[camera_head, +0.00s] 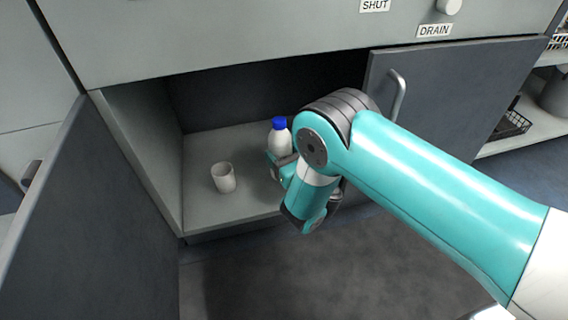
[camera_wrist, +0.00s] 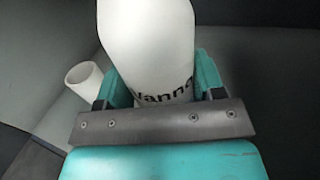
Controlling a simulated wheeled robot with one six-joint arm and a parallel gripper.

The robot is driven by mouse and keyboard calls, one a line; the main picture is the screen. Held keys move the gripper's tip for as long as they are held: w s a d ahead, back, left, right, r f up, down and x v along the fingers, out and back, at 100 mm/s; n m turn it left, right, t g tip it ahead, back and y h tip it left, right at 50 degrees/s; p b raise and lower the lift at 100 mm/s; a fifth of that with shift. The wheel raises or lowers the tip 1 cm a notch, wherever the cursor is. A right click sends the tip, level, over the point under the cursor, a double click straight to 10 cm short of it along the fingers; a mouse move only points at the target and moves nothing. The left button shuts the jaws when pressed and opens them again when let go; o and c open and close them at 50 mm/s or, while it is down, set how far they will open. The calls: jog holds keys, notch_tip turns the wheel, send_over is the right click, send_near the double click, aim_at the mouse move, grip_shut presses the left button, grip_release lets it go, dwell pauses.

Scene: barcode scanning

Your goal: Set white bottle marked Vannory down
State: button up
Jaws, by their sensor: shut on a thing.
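The white bottle (camera_head: 279,141) with a blue cap stands upright inside the open cabinet in the head view. In the wrist view the bottle (camera_wrist: 150,45) fills the middle and shows part of the black lettering "Vanno". My gripper (camera_wrist: 158,88) is shut on its lower part, with a teal finger on each side. In the head view my gripper (camera_head: 281,166) is partly hidden by my arm. The bottle's base is hidden, so I cannot tell whether it touches the cabinet floor.
A white cup (camera_head: 223,177) stands on the cabinet floor (camera_head: 203,210), left of the bottle; it also shows in the wrist view (camera_wrist: 84,79). An open door (camera_head: 75,210) is at the left, another door (camera_head: 440,95) at the right. Floor around the cup is clear.

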jog(key=shift+f+b, duration=0.65)
jog(key=shift+f, duration=0.65)
jog(key=shift+f, duration=0.3)
jog(key=o, duration=1.1)
jog(key=shift+c, duration=0.2)
jog(key=shift+r, duration=0.15)
